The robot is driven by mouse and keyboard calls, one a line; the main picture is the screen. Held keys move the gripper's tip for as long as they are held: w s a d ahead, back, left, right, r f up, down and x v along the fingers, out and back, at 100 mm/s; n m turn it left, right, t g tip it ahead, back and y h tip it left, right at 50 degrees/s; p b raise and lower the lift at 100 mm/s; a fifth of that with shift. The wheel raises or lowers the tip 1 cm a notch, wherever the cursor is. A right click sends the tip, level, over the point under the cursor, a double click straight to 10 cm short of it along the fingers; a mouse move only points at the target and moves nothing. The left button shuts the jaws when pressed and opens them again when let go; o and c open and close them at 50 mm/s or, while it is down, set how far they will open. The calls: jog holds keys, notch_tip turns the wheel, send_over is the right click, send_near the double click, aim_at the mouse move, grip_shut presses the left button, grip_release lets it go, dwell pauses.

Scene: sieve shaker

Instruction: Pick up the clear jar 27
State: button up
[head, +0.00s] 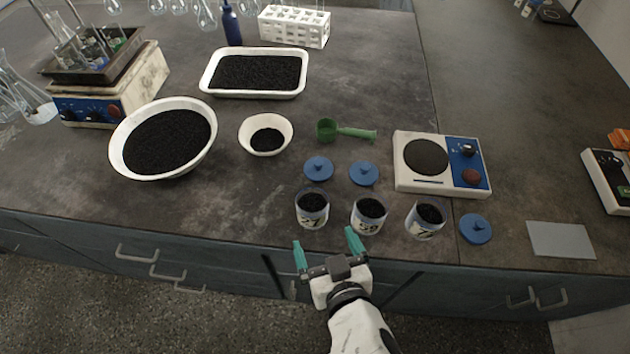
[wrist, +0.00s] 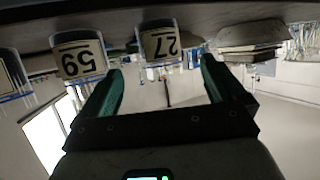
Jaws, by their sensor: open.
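The clear jar 27 (head: 312,222) stands upright near the front edge of the bench, filled with black grains, with a number label on its front. In the wrist view, which is upside down, jar 27 (wrist: 160,43) shows between the fingertips. My gripper (head: 326,246) has teal fingers spread wide and is empty. It is in front of the bench edge, short of the jars and apart from them. In the wrist view my gripper (wrist: 162,68) frames jar 27, with jar 59 (wrist: 80,58) beyond the left finger.
Jar 59 (head: 368,223) and a third jar (head: 422,230) stand right of jar 27. Blue lids (head: 318,169) lie behind and to the right. A hotplate-like device (head: 400,180), green scoop (head: 345,131), small bowl (head: 286,143) and large bowl (head: 118,150) stand farther back.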

aim_at(315, 220)
jog(key=x, duration=0.5)
jog(key=shift+w+a, duration=0.2)
jog(key=shift+w, duration=0.2)
jog(key=shift+p+x, duration=0.5)
jog(key=shift+x, duration=2.05)
jog(key=shift+w+d, duration=0.15)
jog(key=shift+r, duration=0.1)
jog(key=c, duration=1.2)
